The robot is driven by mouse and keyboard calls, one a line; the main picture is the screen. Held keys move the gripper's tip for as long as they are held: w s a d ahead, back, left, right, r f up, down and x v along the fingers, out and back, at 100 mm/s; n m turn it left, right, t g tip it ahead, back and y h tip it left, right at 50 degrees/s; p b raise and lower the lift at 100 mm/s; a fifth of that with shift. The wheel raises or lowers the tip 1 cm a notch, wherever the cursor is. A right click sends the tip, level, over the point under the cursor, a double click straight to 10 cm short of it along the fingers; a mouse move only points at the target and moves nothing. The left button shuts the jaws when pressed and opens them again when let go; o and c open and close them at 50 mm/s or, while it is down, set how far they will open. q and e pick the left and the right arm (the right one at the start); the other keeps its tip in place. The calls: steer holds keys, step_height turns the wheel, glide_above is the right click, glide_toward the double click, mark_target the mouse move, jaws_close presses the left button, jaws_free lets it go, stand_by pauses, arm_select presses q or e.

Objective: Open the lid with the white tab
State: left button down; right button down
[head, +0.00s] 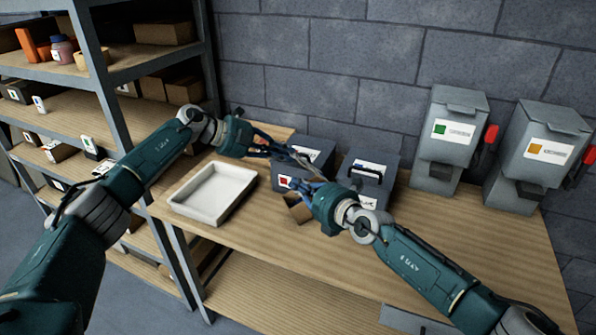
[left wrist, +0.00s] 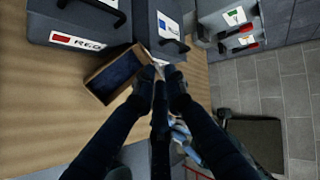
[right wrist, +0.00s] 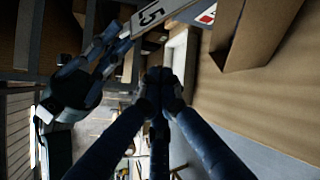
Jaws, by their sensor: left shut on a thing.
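Two dark grey lidded boxes stand side by side on the bench: a left box (head: 288,172) with a red-marked label, and a right box (head: 381,163) with a black handle. The left wrist view shows the red-marked box (left wrist: 75,20) and a blue-marked box (left wrist: 158,38). My left gripper (head: 290,151) is shut on a thin pale piece (head: 303,161) at the left box; I cannot tell if it is the white tab. My right gripper (head: 298,185) is low at the left box's front, its fingertips together (right wrist: 160,82) with nothing visible between. The arms partly hide the left lid.
A small open brown box (head: 299,209) sits before the left grey box, close to my right gripper. A white tray (head: 245,207) is on the left of the bench. Two grey wall units (head: 447,150) stand at right. Shelves (head: 115,75) rise at left. The bench's front middle is clear.

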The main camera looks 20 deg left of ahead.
mark_target(309, 166)
steer(key=w, duration=0.1)
steer(key=w+a+r, duration=0.1)
steer(key=w, duration=0.2)
steer(key=shift+w+a+r, duration=0.1)
steer(key=shift+a+r, duration=0.2)
steer(key=shift+a, duration=0.05)
stand_by(0.3)
